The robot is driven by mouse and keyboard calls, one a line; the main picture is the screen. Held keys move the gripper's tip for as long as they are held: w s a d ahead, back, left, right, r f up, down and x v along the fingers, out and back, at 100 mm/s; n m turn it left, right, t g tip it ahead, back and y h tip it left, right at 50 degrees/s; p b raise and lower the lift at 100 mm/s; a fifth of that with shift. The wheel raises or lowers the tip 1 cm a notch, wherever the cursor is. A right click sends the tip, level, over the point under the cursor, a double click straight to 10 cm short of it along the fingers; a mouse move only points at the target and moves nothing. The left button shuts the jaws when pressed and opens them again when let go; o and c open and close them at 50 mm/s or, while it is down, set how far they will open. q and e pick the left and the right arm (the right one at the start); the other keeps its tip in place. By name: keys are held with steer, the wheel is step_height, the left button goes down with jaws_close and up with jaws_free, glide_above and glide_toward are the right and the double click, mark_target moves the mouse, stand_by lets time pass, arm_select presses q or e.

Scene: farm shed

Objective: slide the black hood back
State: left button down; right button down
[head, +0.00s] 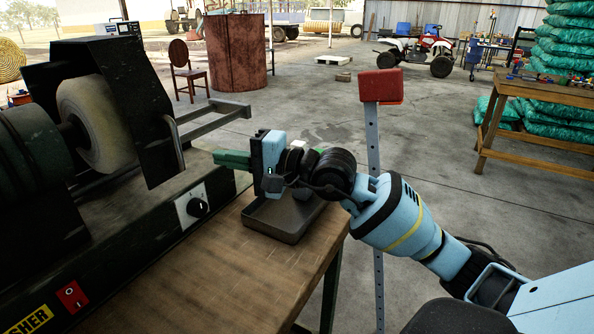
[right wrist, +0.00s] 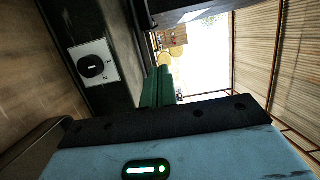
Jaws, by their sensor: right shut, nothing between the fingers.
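The black hood (head: 140,85) stands over the pale wheel (head: 95,120) of the bench machine, on the left of the head view. The wheel's left side shows under it. A bent grey bar (head: 177,135) is at the hood's right edge. My right gripper (head: 216,158) is to the right of the hood, its green fingers pointing left and closed together with nothing in them. The fingers look apart from the hood. In the right wrist view, the closed green fingers (right wrist: 157,87) point up toward a dark edge. My left gripper is not in view.
The machine's base carries a round black knob (head: 197,207) and a red switch (head: 72,296). A dark shallow tray (head: 285,222) lies below my right gripper on the wooden bench (head: 215,275). A metal post with a red top (head: 381,87) stands right of the bench.

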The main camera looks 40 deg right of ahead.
steer(key=b+v, duration=0.4)
steer(key=v, duration=0.9)
steer(key=shift+d, duration=0.2)
steer(key=shift+w+f, duration=0.1)
